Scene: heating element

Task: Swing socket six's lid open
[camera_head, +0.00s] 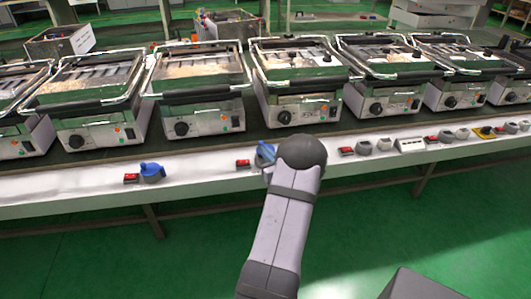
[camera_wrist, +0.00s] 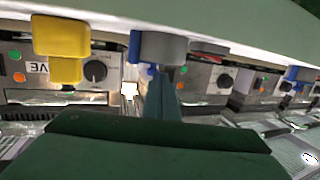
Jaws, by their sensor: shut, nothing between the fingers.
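In the head view, a blue-lidded socket (camera_head: 265,155) on the white ledge is partly behind my arm, and another (camera_head: 151,171) stands farther left. My gripper is hidden behind my arm there. In the wrist view, which looks upside down, my gripper (camera_wrist: 163,78) is shut and empty, its narrow dark fingers reaching up to a grey socket (camera_wrist: 165,47) with blue parts at its side. The fingertips overlap the socket's edge; I cannot tell whether they touch. A yellow socket (camera_wrist: 61,40) is to the left. No socket number is readable, so I cannot tell which is six.
Several grill-like heating units (camera_head: 197,88) stand in a row behind the ledge (camera_head: 206,175). Red switches (camera_head: 243,163) sit beside the sockets. More grey sockets (camera_head: 363,147) and a yellow one (camera_head: 485,133) line the ledge rightward. The green floor in front is mostly clear.

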